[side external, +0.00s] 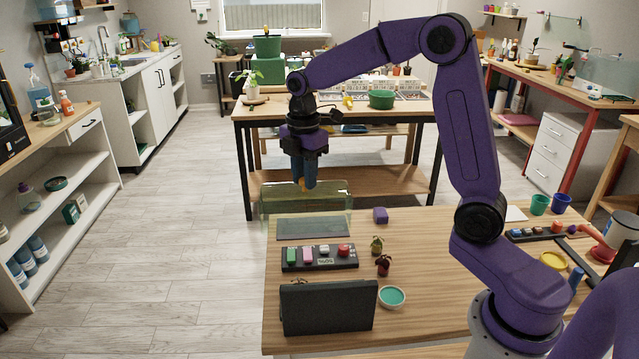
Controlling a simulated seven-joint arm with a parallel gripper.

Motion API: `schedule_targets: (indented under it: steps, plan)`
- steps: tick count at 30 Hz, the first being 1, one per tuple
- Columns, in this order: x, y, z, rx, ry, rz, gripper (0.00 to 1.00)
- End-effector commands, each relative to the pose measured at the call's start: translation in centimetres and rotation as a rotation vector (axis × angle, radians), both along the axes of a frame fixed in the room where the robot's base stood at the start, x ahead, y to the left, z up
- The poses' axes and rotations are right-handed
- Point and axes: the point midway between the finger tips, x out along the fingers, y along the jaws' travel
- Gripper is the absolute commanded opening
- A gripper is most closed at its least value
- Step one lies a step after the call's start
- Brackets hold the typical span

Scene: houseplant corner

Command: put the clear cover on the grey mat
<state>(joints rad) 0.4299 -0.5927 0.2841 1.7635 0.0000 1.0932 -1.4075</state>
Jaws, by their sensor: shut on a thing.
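My gripper (304,183) points down over the back left of the wooden table and is shut on the top of the clear cover, at what looks like a small orange knob. The clear cover (330,201) is a see-through, greenish box shape. It hangs at the table's far left corner, and its left end shows past the table's left edge. The grey mat (310,229) lies flat on the table, just in front of and below the cover in the picture. I cannot tell how high the cover is above the mat.
A black tray (319,257) with several coloured pieces lies in front of the mat. A dark upright panel (327,309), a teal dish (391,297) and two small plants (376,245) (383,265) stand nearby. A purple cube (380,215) sits right of the mat.

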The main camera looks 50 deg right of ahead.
Motion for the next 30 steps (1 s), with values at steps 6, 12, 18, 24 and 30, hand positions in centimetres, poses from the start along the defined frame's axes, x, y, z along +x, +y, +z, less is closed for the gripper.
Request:
schedule_targets:
  steps: [6,12,18,24,30]
  plan:
    - [6.0,-4.8,-2.7,0.000,0.004,-0.007,0.00]
    - [10.0,-10.0,-5.7,0.000,0.004,-0.006,0.00]
    - [12.2,-14.5,-8.3,0.000,0.001,-0.004,0.00]
    - [12.9,-16.6,-9.6,0.000,0.000,0.000,0.00]
    - [12.9,-16.9,-10.3,0.000,0.001,0.001,0.00]
